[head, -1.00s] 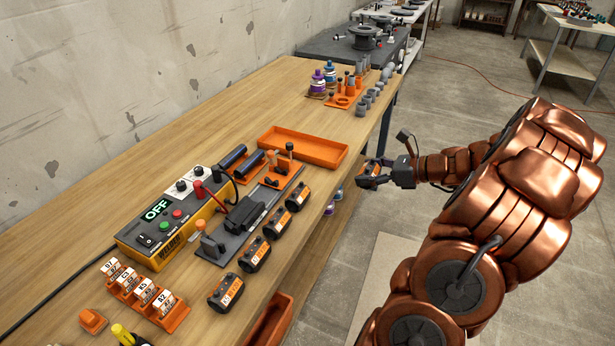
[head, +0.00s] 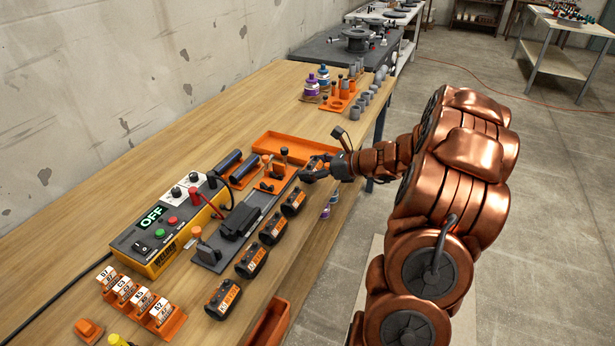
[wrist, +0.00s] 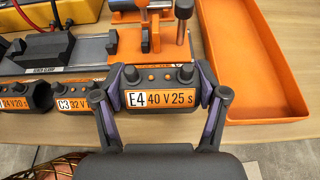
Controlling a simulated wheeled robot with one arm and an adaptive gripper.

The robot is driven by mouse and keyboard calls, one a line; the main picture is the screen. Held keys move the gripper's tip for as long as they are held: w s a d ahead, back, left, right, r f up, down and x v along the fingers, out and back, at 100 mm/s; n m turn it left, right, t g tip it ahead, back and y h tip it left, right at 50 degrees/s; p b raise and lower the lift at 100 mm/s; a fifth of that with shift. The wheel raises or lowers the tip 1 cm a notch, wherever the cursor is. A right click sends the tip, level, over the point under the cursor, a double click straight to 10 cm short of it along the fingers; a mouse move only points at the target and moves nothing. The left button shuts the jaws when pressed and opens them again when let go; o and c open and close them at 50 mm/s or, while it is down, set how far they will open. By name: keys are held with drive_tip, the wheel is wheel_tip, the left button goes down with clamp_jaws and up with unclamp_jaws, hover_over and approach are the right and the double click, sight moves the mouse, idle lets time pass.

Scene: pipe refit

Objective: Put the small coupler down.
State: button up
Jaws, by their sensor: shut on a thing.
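My gripper (head: 316,170) is shut on a dark coupler (wrist: 160,86) with an orange label reading "E4 40 V 25 s". The wrist view shows a finger on each side of it. In the head view it is at the far end of a row of similar couplers, near the front edge of the workbench (head: 160,150). I cannot tell whether its underside touches the bench. The nearest coupler in the row (head: 293,202), labelled C3 in the wrist view (wrist: 76,97), is just left of the held one there.
An orange tray (wrist: 225,70) is close on the right in the wrist view. A grey clamp fixture (head: 208,255) lies behind the row, beside a yellow control box (head: 160,262) reading OFF. Bare bench lies beyond the tray.

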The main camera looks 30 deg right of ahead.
sight(307, 186)
drive_tip(key=shift+w+a+f, duration=0.1)
drive_tip(key=shift+w+f, duration=0.1)
drive_tip(key=shift+f, duration=0.4)
drive_tip(key=shift+w+a+f, duration=0.15)
drive_tip(key=shift+f, duration=0.45)
drive_tip(key=shift+w+a+f, duration=0.1)
drive_tip(key=shift+w+f, duration=0.1)
drive_tip(key=shift+f, duration=0.4)
drive_tip(key=shift+f, duration=0.15)
drive_tip(key=o, duration=0.9)
